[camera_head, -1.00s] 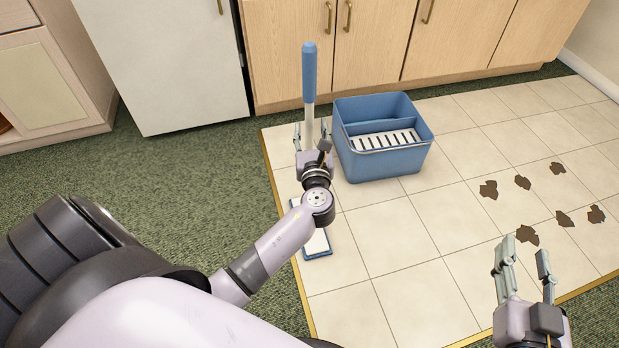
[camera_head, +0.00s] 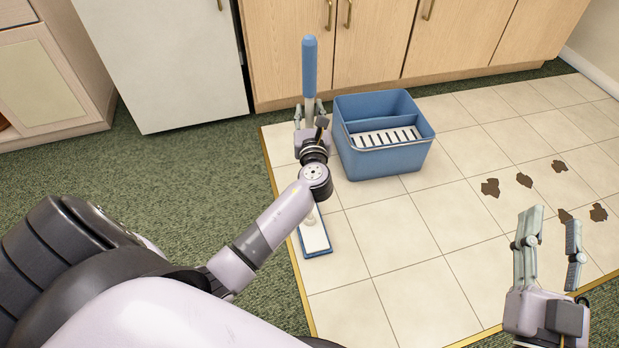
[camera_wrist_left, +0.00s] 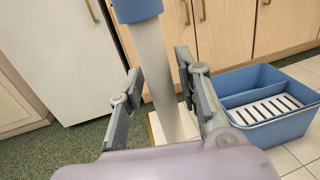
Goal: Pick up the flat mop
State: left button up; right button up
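The flat mop stands upright on the tiles, with a blue grip (camera_head: 309,68) on top of a pale pole. Its flat white and blue head (camera_head: 315,238) shows below my arm; my wrist hides the middle of the pole. My left gripper (camera_head: 309,108) is at the pole just under the blue grip. In the left wrist view the pole (camera_wrist_left: 165,85) stands between the two spread fingers (camera_wrist_left: 162,80), with a gap visible on each side. My right gripper (camera_head: 552,217) is open and empty, over the tiles at the lower right.
A blue bucket (camera_head: 391,165) with a white slotted wringer stands just right of the mop. Several brown stains (camera_head: 525,180) lie on the tiles at the right. Wooden cabinets (camera_head: 380,50) and a white fridge (camera_head: 165,65) line the back. Green carpet (camera_head: 200,170) borders the tiles.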

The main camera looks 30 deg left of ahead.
pick_arm(q)
grip_shut()
dwell(0.4)
jog(key=shift+r, duration=0.1)
jog(key=shift+r, duration=0.1)
